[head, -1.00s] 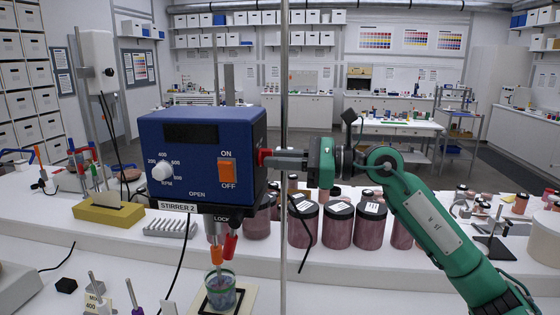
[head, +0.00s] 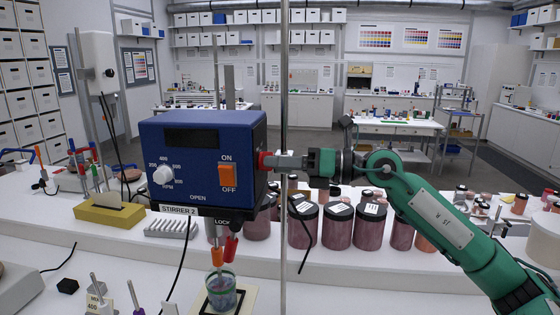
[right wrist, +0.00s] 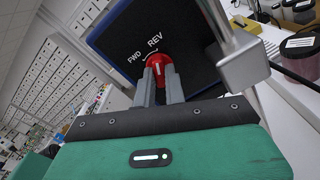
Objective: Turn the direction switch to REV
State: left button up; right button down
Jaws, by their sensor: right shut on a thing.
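My right gripper (head: 274,161) is shut on the knob, one finger on each side. My left gripper is not in view.
A thin metal pole (head: 284,230) rises right beside my right gripper. Dark-lidded jars (head: 338,224) line the bench below my arm. A small beaker (head: 221,290) stands under the stirrer. The orange ON/OFF switch (head: 227,175) is on the front face.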

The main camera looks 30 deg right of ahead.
dwell(0.3)
jog(key=c, duration=1.5)
grip_release()
jog(key=shift+o, duration=0.2)
jog(key=b+v, duration=0.9)
jog(key=v, duration=0.5)
jog(key=shift+b, duration=0.4)
